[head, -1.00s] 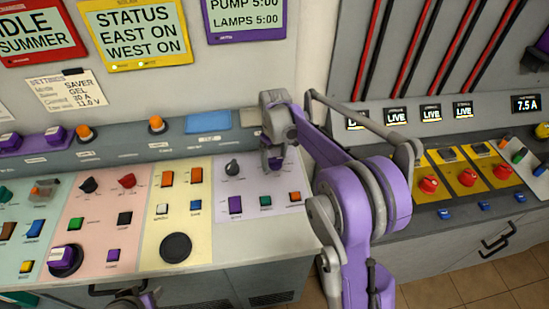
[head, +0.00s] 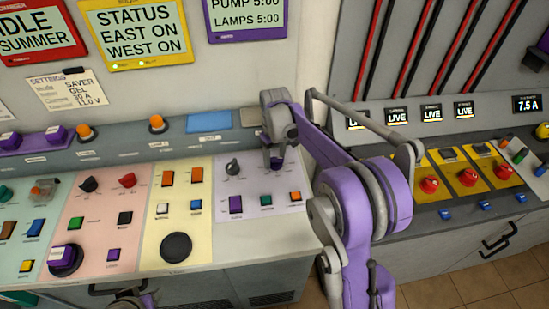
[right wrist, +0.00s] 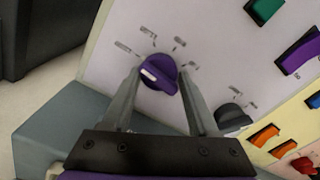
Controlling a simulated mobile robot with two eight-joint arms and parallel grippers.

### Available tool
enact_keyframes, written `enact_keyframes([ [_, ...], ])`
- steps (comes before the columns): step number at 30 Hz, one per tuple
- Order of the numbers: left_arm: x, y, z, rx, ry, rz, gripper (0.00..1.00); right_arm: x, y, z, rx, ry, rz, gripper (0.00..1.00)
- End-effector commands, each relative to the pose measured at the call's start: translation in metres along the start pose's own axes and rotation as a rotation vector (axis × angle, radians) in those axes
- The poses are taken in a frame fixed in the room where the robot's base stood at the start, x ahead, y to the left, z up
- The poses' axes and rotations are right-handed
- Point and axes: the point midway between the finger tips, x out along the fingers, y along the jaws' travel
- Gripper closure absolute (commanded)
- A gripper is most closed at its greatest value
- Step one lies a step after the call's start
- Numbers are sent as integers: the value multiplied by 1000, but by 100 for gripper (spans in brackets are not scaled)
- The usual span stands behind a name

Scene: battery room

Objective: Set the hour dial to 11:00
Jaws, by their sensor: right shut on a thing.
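A purple round dial (right wrist: 158,73) with a white pointer mark sits on the pale lilac panel (head: 262,190). In the right wrist view its white mark points toward the left of the picture, and small printed labels around it are too blurred to read. My right gripper (right wrist: 160,76) is shut on this dial, one finger on each side. In the head view my right gripper (head: 273,160) hides most of the dial.
A black dial (head: 233,167) stands close beside the purple one; it also shows in the right wrist view (right wrist: 232,116). Purple (head: 236,204), green (head: 266,201) and orange (head: 295,196) switches sit in front. A raised grey ledge (head: 180,142) runs behind.

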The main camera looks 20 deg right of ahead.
Motion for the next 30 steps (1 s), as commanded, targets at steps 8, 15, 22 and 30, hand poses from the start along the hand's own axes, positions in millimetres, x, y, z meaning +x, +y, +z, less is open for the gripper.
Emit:
enact_keyframes([
  [8, 5, 0, 6, 0, -5, 0, 50, 0, 3, 1, 206, -1, 4, 96],
  [15, 9, 0, 10, 0, -9, 0, 50, 0, 4, 1, 410, 0, 4, 96],
  [22, 11, 0, 13, 0, -11, 0, 50, 0, 4, 2, 569, 0, 5, 96],
  [30, 13, 0, 14, 0, -12, 0, 50, -1, 5, 2, 677, 0, 5, 96],
])
